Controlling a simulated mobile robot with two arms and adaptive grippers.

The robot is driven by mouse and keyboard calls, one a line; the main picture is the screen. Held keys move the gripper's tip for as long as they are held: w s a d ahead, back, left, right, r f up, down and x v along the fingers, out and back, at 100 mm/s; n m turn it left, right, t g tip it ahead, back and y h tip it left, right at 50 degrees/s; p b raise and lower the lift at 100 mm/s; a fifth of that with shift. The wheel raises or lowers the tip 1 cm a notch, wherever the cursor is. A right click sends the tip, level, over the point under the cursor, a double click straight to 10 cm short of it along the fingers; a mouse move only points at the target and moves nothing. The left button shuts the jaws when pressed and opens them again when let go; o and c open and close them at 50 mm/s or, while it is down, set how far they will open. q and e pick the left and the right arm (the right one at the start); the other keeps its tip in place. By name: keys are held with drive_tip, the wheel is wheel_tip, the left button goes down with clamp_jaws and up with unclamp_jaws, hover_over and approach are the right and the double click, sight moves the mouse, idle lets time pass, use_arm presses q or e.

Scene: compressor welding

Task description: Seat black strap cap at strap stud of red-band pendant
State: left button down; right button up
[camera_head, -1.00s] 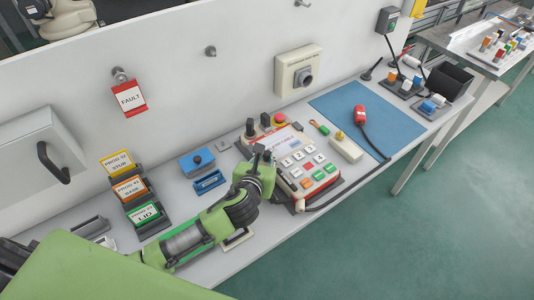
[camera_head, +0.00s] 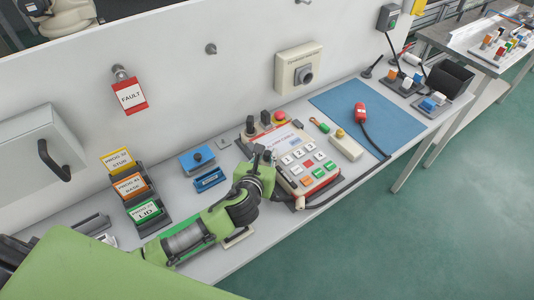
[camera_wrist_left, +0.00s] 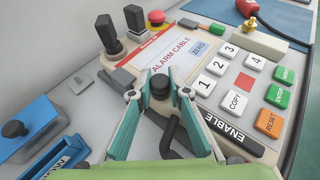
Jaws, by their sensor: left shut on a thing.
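The red-band pendant (camera_head: 306,168) lies on the bench, with white, green and orange keys and an alarm cable label. It also shows in the left wrist view (camera_wrist_left: 205,70). My left gripper (camera_head: 262,154) is over the pendant's left edge. In the left wrist view its green fingers (camera_wrist_left: 160,85) are shut on the black strap cap (camera_wrist_left: 160,84), a short dark round piece. A black strap-like band (camera_wrist_left: 172,130) curves below the fingers. I cannot make out the strap stud, nor whether the cap touches the pendant. My right gripper is not in view.
A blue box with a black knob (camera_head: 197,158) and labelled program cards (camera_head: 130,185) stand left of the pendant. Black switches (camera_wrist_left: 107,32) and a red button (camera_wrist_left: 157,17) are at its far end. A blue mat (camera_head: 335,105) holds a red connector (camera_head: 360,113).

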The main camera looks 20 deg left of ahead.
use_arm(q)
drive_tip(key=shift+r, duration=0.1)
drive_tip(key=c, duration=1.8)
unclamp_jaws()
drive_tip(key=shift+c, duration=0.2)
drive_tip(key=shift+s, duration=0.1)
drive_tip(key=v, duration=1.1)
drive_tip(key=shift+s, duration=0.4)
